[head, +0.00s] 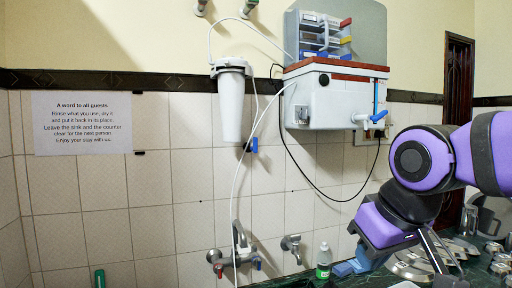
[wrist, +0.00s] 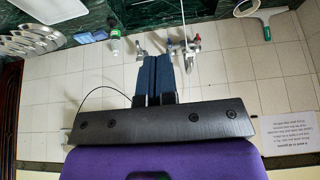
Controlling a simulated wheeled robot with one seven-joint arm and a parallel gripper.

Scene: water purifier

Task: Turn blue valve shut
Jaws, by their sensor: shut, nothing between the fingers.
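The white purifier tank (head: 330,95) hangs on the wall with a blue-handled tap (head: 378,116) at its lower right. A small blue valve (head: 251,145) shows beside the white filter cylinder (head: 231,102). The wall mixer faucet (head: 236,262) below has a red and a blue handle; it also shows in the wrist view (wrist: 188,46). I cannot tell which blue part the task names. My gripper (head: 341,270) is low at the right, below the tank and apart from all these blue parts. In the wrist view its blue fingers (wrist: 156,60) are together and empty.
A green-labelled bottle (head: 323,261) stands just left of my gripper. A second wall tap (head: 291,246) is near it. Metal lids and dishes (head: 412,265) cover the counter at right. A thin white hose and a black cable hang across the wall. A paper notice (head: 82,122) is at left.

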